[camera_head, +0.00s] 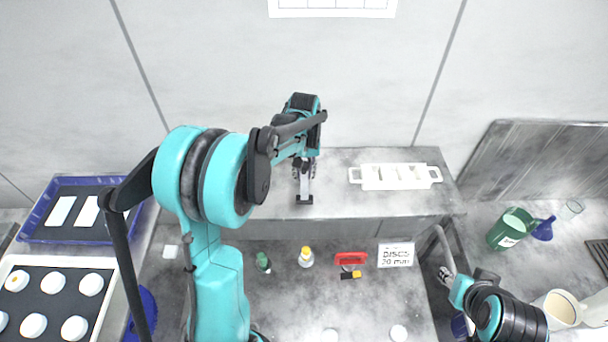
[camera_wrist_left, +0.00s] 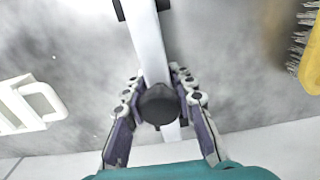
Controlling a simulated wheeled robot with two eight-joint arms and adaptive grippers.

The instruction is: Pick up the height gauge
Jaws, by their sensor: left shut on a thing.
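The height gauge (camera_head: 304,188) is a slim pale column with a dark foot, over the raised grey ledge at the back. My left gripper (camera_head: 304,162) is shut on its upper part. In the left wrist view the gauge's pale bar (camera_wrist_left: 148,50) runs between the two fingers (camera_wrist_left: 159,108), with a round black knob between them. I cannot tell whether its foot touches the ledge. My right gripper (camera_head: 446,278) is low at the right, small and partly hidden by its own arm, away from the gauge.
A white slotted rack (camera_head: 395,184) lies on the ledge (camera_head: 350,205) to the gauge's right. A yellow brush (camera_wrist_left: 312,60) shows in the left wrist view. Bottles, a red-handled item (camera_head: 351,258) and a "DISCS 20 mm" sign (camera_head: 396,255) stand below. A blue tray (camera_head: 50,186) is left.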

